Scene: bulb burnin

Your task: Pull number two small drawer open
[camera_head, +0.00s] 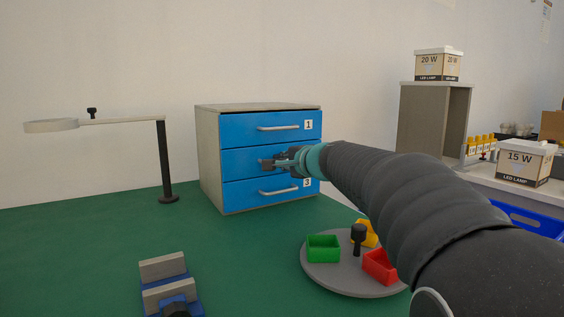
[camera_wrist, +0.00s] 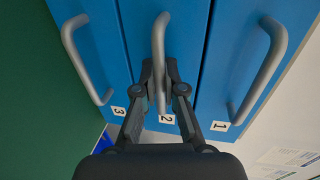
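The small cabinet (camera_head: 208,150) stands on the green table with three blue drawers, numbered 1 to 3. Drawer two (camera_head: 237,161) is the middle one, its front about level with the others. Its number label (camera_wrist: 167,119) shows in the wrist view. My gripper (camera_head: 268,164) is in front of drawer two and hides most of its handle in the head view. In the wrist view my gripper (camera_wrist: 160,70) has a finger on each side of the grey handle (camera_wrist: 159,38), close against it, and looks shut on it.
Drawer one (camera_head: 240,127) above and drawer three (camera_head: 240,191) below have similar bar handles. A lamp-like stand (camera_head: 165,160) is left of the cabinet. A round tray (camera_head: 330,280) with coloured bins lies in front, under my arm. The table before the cabinet's left half is clear.

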